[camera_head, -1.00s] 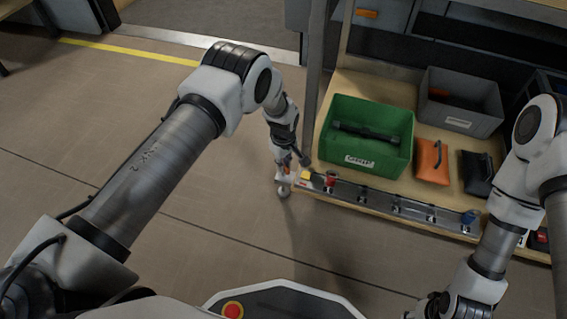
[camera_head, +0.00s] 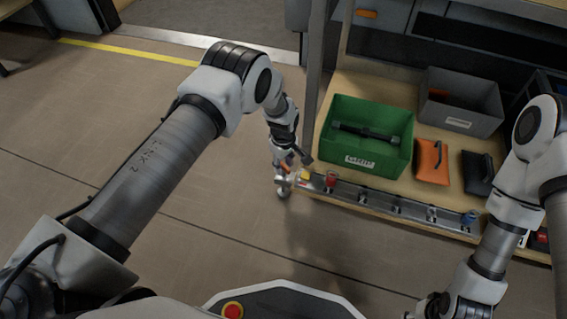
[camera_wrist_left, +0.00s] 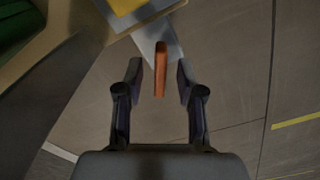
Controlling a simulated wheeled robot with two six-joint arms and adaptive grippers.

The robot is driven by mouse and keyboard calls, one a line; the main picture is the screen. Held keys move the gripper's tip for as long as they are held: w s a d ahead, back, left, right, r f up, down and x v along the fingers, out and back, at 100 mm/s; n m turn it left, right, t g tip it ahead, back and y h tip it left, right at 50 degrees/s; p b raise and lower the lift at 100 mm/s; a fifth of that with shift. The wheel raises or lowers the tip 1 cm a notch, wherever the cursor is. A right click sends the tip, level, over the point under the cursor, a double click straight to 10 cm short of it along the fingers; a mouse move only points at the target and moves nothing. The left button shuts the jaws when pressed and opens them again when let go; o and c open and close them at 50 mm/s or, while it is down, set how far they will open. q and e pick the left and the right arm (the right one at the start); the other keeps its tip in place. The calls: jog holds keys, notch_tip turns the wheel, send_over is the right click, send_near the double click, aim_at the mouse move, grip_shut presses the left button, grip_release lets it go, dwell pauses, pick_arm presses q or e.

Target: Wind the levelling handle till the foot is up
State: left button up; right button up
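The orange levelling handle (camera_wrist_left: 161,68) stands between the two fingers of my left gripper (camera_wrist_left: 158,80) in the left wrist view. The gripper is open, with a gap showing on each side of the handle. In the head view my left gripper (camera_head: 284,163) is small and points down at the near-left corner of the bench. A pale metal bracket (camera_head: 283,181) sits under it, with a round foot (camera_head: 283,192) low beside the corner. Whether the foot touches the floor is unclear. My right gripper (camera_head: 428,306) is at the bottom edge, mostly cut off.
A metal rail (camera_head: 350,190) with a yellow block (camera_head: 304,176), a red piece (camera_head: 330,180) and a blue piece (camera_head: 469,217) runs along the bench edge. A green crate (camera_head: 340,155), grey bin (camera_head: 487,128) and orange pouch (camera_head: 432,165) stand behind. A post (camera_head: 312,80) rises near my left wrist.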

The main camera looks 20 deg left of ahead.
aim_at(284, 165)
pick_arm(q)
notch_tip(284, 165, up, 12)
dwell(0.4)
dwell(0.3)
